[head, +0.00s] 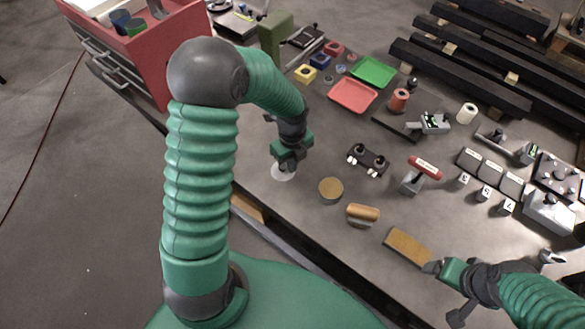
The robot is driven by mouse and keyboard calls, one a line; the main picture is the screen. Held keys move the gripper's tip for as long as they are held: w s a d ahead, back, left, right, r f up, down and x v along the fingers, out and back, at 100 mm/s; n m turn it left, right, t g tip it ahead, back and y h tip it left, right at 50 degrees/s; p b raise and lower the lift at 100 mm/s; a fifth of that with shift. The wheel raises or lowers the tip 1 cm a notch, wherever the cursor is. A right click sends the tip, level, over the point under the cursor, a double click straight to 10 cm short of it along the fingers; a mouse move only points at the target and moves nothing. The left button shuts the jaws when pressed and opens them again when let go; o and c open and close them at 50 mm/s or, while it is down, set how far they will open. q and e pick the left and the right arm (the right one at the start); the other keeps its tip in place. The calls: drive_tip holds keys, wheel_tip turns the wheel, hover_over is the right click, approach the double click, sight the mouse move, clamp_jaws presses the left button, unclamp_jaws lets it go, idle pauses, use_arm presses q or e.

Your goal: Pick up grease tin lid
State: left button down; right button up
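A pale round disc (283,174), which looks like the grease tin lid, lies on the grey bench near its front edge. My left gripper (287,163) points down right over the disc and hides its upper part. I cannot tell whether its fingers touch the disc or how far apart they are. A round tin with an amber top (330,188) stands just right of the disc. My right gripper (432,267) is low at the right, beside a tan rectangular block (408,245); its finger gap is not clear.
A copper-coloured roll on a stand (362,213), a black part with knobs (368,158) and a red-handled tool (424,167) are to the right. Red (352,95) and green trays (374,71) lie behind. A red tool chest (150,55) stands at the left.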

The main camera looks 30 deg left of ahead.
use_arm(q)
drive_tip(key=s+d, duration=0.1)
drive_tip(key=s, duration=0.3)
drive_tip(key=s+d+r+b, duration=0.1)
drive_tip(key=s+d, duration=0.1)
drive_tip(key=s, duration=0.2)
drive_tip(key=s+d+r, duration=0.1)
drive_tip(key=s, duration=0.3)
drive_tip(key=shift+d, duration=0.15)
use_arm(e)
wheel_tip(320, 180, down, 5)
drive_tip(key=b, duration=0.3)
drive_tip(key=shift+s+d+r+b, duration=0.1)
drive_tip(key=shift+s+r+b, duration=0.05)
drive_tip(key=shift+b, duration=0.15)
use_arm(q)
drive_tip(key=s, duration=0.1)
drive_tip(key=s+d, duration=0.1)
drive_tip(key=s, duration=0.1)
drive_tip(key=shift+s+d+r, duration=0.1)
drive_tip(key=shift+d+r, duration=0.05)
drive_tip(key=shift+r, duration=0.05)
drive_tip(key=c, duration=2.2)
unclamp_jaws()
drive_tip(key=shift+c, duration=2.2)
unclamp_jaws()
